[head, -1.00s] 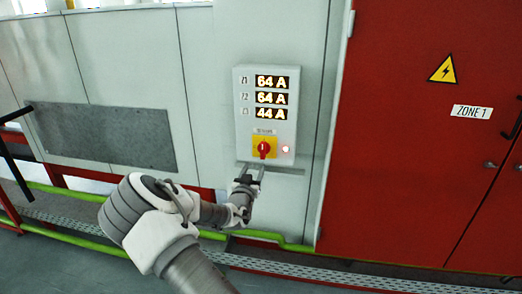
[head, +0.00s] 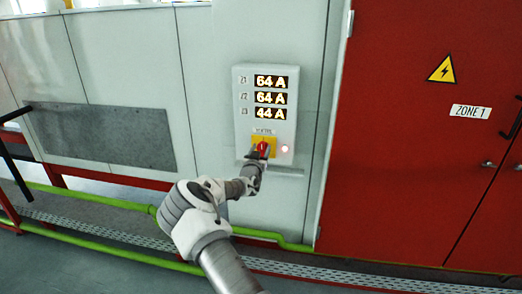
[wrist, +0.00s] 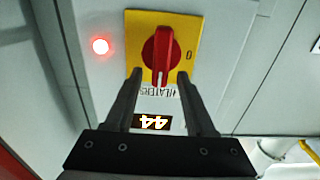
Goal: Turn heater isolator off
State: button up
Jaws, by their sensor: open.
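The heater isolator is a red rotary handle (wrist: 161,55) on a yellow plate (wrist: 182,22), under the number displays of a light grey wall box (head: 245,120). In the wrist view the box appears upside down. The handle lies in line with the HEATERS label, and a 0 mark shows to its right. My gripper (wrist: 159,78) is open, with one fingertip on each side of the handle's label-side end. I cannot tell whether they touch it. In the head view my gripper (head: 258,156) covers the lower part of the yellow plate.
A red lamp (wrist: 100,46) glows beside the plate. The displays (head: 270,98) read 64 A, 64 A and 44 A. A narrow ledge (head: 285,172) runs under the box. A red door (head: 420,150) stands to the right, and green pipes (head: 85,198) run low along the wall.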

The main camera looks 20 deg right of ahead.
jog(key=shift+c, duration=0.3)
grip_shut()
